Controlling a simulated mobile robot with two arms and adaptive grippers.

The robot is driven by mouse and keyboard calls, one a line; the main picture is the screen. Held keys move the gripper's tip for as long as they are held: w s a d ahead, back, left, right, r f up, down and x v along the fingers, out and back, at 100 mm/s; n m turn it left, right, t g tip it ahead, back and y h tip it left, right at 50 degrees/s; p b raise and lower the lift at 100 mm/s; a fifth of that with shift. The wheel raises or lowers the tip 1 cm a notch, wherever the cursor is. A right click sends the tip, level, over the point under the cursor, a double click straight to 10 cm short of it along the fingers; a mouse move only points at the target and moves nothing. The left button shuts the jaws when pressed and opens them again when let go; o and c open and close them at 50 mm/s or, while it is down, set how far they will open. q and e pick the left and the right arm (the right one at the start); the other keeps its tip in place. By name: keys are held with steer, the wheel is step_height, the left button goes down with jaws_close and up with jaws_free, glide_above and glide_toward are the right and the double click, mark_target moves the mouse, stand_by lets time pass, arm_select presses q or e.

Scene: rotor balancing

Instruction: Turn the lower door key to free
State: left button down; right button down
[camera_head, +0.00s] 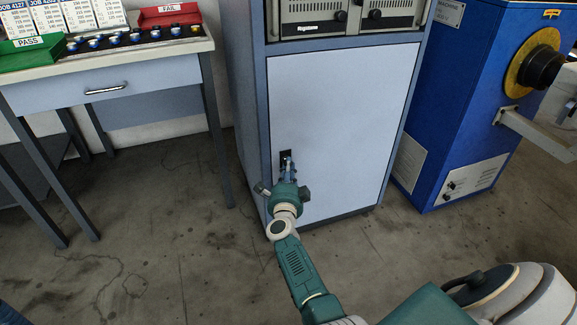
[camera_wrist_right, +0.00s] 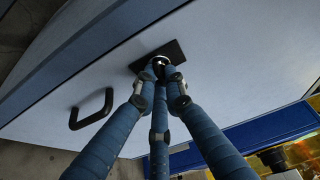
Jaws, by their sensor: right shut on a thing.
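The lower door (camera_head: 340,100) is a pale panel on the grey-blue cabinet and looks closed. A black lock plate (camera_head: 286,154) sits near its left edge; it also shows in the right wrist view (camera_wrist_right: 176,50). My right gripper (camera_head: 287,167) reaches up to this plate. In the right wrist view its blue fingers (camera_wrist_right: 160,75) are closed together on the key (camera_wrist_right: 159,61), a small bright metal part at the plate. The fingertips hide most of the key, so I cannot tell its exact angle. My left gripper is not in view.
A black door handle (camera_wrist_right: 90,110) stands out from the door beside the plate. A workbench (camera_head: 120,75) with a green tray (camera_head: 30,56) and a red tray (camera_head: 168,16) is at left. A blue machine (camera_head: 455,105) stands at right. The floor before the cabinet's left side is clear.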

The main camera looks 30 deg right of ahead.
stand_by(0.3)
steer(key=c, duration=2.1)
jaws_free()
